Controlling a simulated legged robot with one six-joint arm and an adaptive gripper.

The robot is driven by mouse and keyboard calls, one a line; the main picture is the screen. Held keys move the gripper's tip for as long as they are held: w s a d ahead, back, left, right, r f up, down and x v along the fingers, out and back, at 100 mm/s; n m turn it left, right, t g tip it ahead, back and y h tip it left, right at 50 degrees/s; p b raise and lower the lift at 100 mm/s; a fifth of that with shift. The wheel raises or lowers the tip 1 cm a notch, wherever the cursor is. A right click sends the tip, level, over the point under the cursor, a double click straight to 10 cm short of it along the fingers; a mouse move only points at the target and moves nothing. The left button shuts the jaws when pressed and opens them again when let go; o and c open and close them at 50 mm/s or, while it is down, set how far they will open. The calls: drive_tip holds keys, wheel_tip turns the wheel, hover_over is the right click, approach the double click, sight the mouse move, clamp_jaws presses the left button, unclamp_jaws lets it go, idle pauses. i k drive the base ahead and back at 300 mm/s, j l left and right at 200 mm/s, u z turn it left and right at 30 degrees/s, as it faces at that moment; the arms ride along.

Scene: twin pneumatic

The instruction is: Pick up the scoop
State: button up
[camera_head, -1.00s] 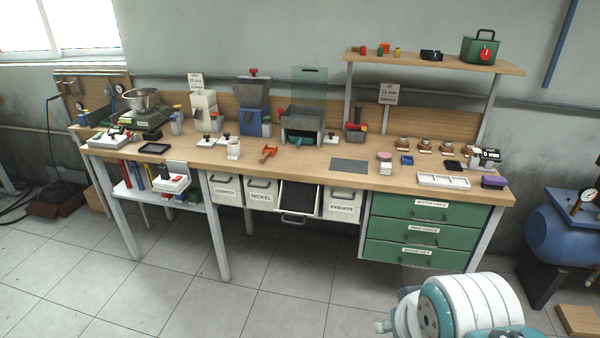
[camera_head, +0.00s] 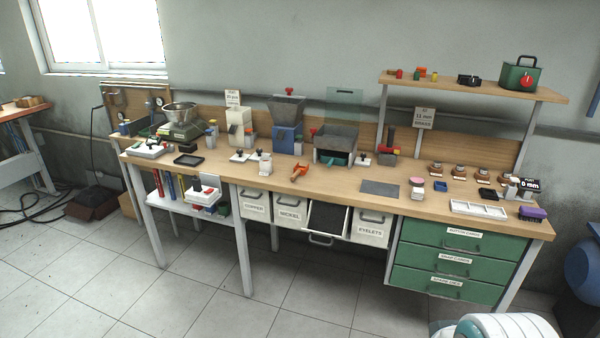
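I cannot tell for sure which thing is the scoop. A small orange tool (camera_head: 299,172) lies on the wooden workbench (camera_head: 335,182) near its middle. A teal piece (camera_head: 333,158) shows in the mouth of a grey hopper unit (camera_head: 337,138) behind it; its shape is too small to tell. A black open drawer bin (camera_head: 328,217) sticks out below the bench top, between white bins. White and teal parts of my arm show at the bottom right, well apart from the bench. My gripper is not in view.
A scale with a metal bowl (camera_head: 179,115) stands at the bench's left. A blue machine (camera_head: 287,138) stands behind the orange tool. A dark mat (camera_head: 380,188) and a white tray (camera_head: 478,208) lie to the right. Green drawers (camera_head: 455,262) fill the right underside. The tiled floor (camera_head: 200,305) in front is clear.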

sight(298, 170)
drive_tip(key=i+j+u, duration=0.3)
drive_tip(key=i, duration=0.9)
drive_tip(key=i+l+u, duration=0.1)
drive_tip(key=i+u, duration=0.25)
drive_tip(key=i, duration=0.85)
